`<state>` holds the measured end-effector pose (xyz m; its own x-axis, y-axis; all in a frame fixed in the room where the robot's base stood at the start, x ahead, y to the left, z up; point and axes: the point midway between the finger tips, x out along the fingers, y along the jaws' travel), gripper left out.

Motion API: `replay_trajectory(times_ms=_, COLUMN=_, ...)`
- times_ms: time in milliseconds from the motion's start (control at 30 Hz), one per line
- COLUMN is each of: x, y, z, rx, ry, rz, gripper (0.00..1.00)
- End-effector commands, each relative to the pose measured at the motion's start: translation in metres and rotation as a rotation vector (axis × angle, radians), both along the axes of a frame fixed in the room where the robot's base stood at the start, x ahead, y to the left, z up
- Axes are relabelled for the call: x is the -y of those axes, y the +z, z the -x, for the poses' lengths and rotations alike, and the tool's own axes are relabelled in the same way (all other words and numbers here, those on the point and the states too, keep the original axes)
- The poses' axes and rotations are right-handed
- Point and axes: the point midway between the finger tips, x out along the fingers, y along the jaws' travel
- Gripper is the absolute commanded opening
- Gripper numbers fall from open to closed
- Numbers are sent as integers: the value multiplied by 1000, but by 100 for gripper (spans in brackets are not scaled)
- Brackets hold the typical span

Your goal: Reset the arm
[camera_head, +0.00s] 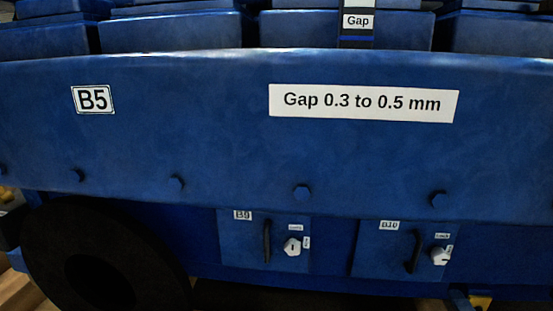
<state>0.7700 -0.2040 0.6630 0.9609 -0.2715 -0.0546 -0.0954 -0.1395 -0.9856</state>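My arm and gripper do not show in the head view. A large blue engine body (200,140) fills most of the picture. A white label reading "Gap 0.3 to 0.5 mm" (364,103) and a "B5" label (93,99) are on its upper panel. Below are two small blue doors, B9 (237,245) and B10 (385,260). Each has a dark vertical handle and a white knob; the left knob (292,247) and the right knob (440,256) sit beside small labels. Both doors look closed.
Several bolt heads line the panel's lower edge. A large dark round wheel-like part (100,265) stands at the lower left.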

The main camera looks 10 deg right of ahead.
Motion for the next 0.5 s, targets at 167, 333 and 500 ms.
replay_trajectory(times_ms=167, x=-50, y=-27, z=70, rx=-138, ry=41, rz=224, gripper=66)
replay_trajectory(times_ms=333, x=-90, y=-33, z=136, rx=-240, ry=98, rz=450, gripper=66)
replay_trajectory(times_ms=500, x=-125, y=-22, z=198, rx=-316, ry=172, rz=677, gripper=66)
